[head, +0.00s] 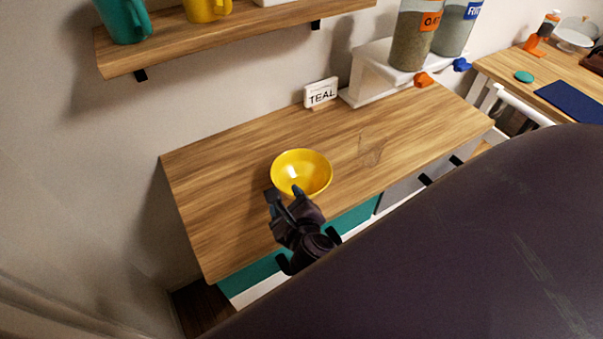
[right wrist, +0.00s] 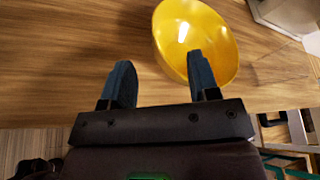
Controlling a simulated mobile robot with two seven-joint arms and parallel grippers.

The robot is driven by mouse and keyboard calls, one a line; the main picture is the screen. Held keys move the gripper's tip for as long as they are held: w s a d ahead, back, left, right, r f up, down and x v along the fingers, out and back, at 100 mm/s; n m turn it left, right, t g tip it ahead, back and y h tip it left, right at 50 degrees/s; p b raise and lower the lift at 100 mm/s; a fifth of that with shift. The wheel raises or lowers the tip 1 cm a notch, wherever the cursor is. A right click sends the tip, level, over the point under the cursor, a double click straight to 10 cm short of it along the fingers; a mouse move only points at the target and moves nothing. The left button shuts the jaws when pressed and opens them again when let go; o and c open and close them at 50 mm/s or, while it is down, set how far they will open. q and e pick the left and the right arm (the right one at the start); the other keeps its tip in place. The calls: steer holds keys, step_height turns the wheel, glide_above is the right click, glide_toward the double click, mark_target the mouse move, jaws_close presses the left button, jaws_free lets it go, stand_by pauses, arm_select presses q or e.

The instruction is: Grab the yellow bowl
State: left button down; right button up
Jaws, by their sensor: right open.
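The yellow bowl (head: 301,170) stands upright on the wooden cabinet top (head: 225,165), near its front edge. My right gripper (head: 284,193) is at the near side of the bowl in the head view, its fingers apart. In the right wrist view, the bowl (right wrist: 205,32) is ahead and to the right. There, the right gripper (right wrist: 160,85) is open, and its right finger overlaps the bowl's near rim. Its left finger is outside the bowl, over bare wood. I cannot tell whether a finger touches the bowl. My left gripper is not in view.
A white dispenser stand (head: 378,75) with grain containers is at the back right. A shelf (head: 235,32) with a teal mug (head: 124,20) and a yellow mug (head: 207,8) hangs above. The cabinet top left of the bowl is clear.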

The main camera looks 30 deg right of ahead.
mark_target(283, 192)
steer(key=shift+x, duration=2.35)
steer(key=shift+c, duration=0.4)
jaws_close()
